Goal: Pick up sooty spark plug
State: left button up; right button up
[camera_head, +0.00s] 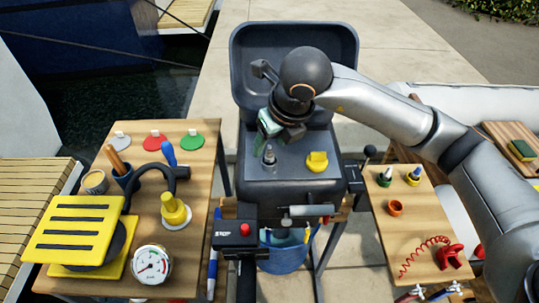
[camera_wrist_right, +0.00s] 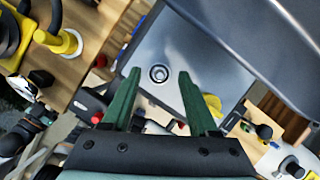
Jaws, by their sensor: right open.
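A small dark grey upright piece, which looks like the sooty spark plug (camera_head: 269,155), stands on the grey top of the engine box, left of a yellow cap. In the right wrist view the plug (camera_wrist_right: 158,74) appears end-on as a round ringed tip on the grey plate. My right gripper (camera_head: 270,126) is above the plug, pointing down. In its wrist view the two green fingers of the right gripper (camera_wrist_right: 160,72) are apart, with the plug showing between their tips and nothing held. My left gripper is not in view.
The yellow cap (camera_head: 317,161) sits just right of the plug. The raised dark lid (camera_head: 295,40) stands behind. The left table (camera_head: 205,210) is crowded with a gauge and yellow press. The right table (camera_head: 425,215) holds small coloured holders and a red coiled cord.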

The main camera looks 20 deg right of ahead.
jog(key=shift+x, duration=1.1)
grip_shut()
